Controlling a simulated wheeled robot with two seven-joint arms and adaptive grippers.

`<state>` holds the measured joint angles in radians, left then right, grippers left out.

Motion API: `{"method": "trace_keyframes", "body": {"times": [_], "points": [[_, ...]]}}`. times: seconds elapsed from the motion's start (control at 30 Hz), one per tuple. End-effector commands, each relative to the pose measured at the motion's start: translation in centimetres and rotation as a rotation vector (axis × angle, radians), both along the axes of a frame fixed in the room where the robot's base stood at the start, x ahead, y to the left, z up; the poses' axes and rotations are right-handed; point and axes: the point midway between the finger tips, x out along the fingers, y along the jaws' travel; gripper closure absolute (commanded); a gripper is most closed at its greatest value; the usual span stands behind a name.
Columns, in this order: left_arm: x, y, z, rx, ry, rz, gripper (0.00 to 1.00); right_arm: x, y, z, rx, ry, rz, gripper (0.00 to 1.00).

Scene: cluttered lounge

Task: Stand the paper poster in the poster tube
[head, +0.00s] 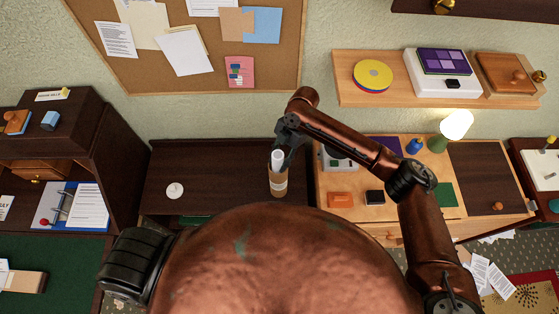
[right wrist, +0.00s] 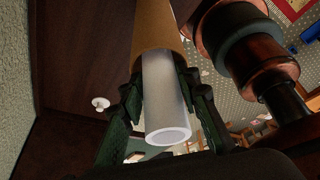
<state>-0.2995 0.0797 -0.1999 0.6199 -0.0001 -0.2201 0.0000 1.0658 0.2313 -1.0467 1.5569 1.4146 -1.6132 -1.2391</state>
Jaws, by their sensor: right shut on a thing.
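The paper poster is a white roll (head: 277,158), upright in the head view. My right gripper (head: 283,148) is shut on it from above. The poster tube (head: 279,186) is a brown cylinder standing on the dark low table, directly below and in line with the roll. In the right wrist view the white roll (right wrist: 166,98) lies between both fingers (right wrist: 160,90), its open end toward the camera. Its far end meets the brown tube (right wrist: 156,30) and seems to go into its mouth; how deep is hidden. My left gripper is in neither view.
The dark table (head: 215,165) also holds a small round white object (head: 174,190); its surface is otherwise mostly clear. A wooden desk (head: 375,210) with a green lamp (head: 438,143) stands close on the right. A dark cabinet (head: 120,160) stands on the left.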

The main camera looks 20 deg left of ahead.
Motion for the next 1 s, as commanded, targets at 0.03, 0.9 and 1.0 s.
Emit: {"method": "trace_keyframes", "body": {"times": [0.03,0.9,1.0], "points": [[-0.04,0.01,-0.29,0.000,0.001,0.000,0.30,-0.48,-0.81,-1.98,-0.027,0.017,-0.005,0.94],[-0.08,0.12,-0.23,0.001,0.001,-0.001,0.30,-0.41,-0.83,-1.82,-0.026,0.015,-0.005,0.50],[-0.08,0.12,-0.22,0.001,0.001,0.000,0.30,-0.42,-0.78,-1.76,-0.025,0.014,-0.004,0.50]]}}
